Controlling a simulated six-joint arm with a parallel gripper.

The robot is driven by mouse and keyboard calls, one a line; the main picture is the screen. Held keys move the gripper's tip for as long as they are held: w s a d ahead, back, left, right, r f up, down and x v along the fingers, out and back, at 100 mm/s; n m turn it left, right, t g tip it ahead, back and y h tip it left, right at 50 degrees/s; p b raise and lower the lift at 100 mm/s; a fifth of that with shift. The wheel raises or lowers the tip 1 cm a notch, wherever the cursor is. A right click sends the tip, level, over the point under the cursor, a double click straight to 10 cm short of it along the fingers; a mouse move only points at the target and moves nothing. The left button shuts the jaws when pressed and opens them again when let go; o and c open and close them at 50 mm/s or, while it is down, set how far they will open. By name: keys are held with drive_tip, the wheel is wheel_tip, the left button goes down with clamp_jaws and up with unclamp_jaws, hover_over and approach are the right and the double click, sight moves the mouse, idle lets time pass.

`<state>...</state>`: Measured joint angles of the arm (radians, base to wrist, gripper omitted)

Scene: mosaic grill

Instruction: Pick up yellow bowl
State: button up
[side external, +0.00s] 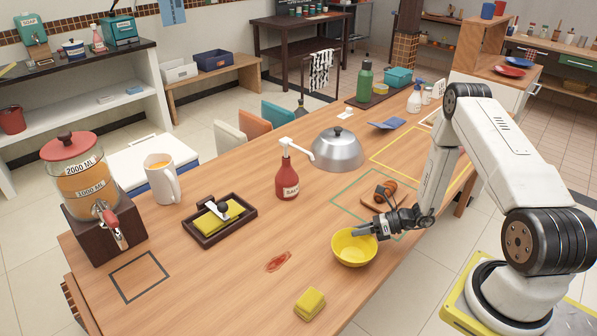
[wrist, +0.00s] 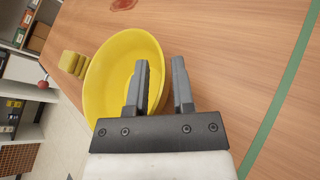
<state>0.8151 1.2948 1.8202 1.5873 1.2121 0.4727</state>
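The yellow bowl (side external: 354,251) sits upright on the wooden table near its front edge. My gripper (side external: 364,231) is at the bowl's upper right rim. In the wrist view, the bowl (wrist: 100,85) lies left of centre, and my gripper (wrist: 162,82) shows two grey fingers apart. The left finger overlaps the bowl's inside and the right finger lies outside its right rim. The rim passes between the fingers, with a gap visible. I cannot tell whether either finger touches the bowl.
A yellow sponge (side external: 310,303) lies on the table in front of the bowl. A red stain (side external: 278,261) is to the left. A red sauce bottle (side external: 287,178) and metal dome (side external: 338,150) stand farther back. A board with bread (side external: 379,193) lies behind my gripper.

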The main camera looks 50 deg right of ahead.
clamp_jaws()
idle(1.2)
